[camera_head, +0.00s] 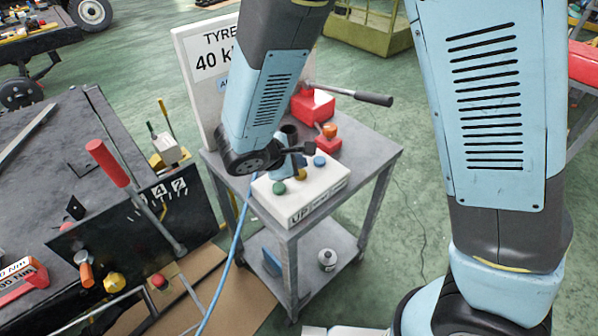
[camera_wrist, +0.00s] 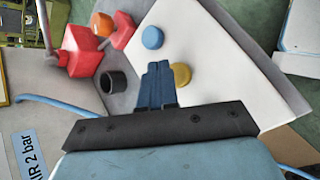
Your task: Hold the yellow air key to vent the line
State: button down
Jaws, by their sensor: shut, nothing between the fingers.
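The yellow key (camera_head: 299,174) is a round button on the white control box (camera_head: 327,184), between a green button (camera_head: 279,188) and a blue button (camera_head: 320,161). In the wrist view the yellow key (camera_wrist: 181,75) lies just right of the fingertips, partly behind them, and the blue button (camera_wrist: 152,37) is beyond them. My gripper (camera_wrist: 158,66) is shut and empty, its blue fingers together over the white box. I cannot tell whether the fingertips touch the key. The green button is hidden in the wrist view.
The box stands on a grey cart (camera_head: 385,160) with a red lever unit (camera_head: 312,106), an orange-topped red knob (camera_head: 329,130) and a black tube (camera_wrist: 113,82). A white sign board stands behind. A blue hose (camera_head: 237,237) hangs left, beside a black bench with levers.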

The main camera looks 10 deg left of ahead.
jog(key=shift+f, duration=0.15)
jog(key=shift+f, duration=0.25)
jog(key=shift+f, duration=0.5)
dwell(0.9)
jog(key=shift+r, duration=0.15)
dwell(1.3)
jog(key=shift+r, duration=0.8)
jog(key=shift+r, duration=0.1)
jog(key=shift+r, duration=2.4)
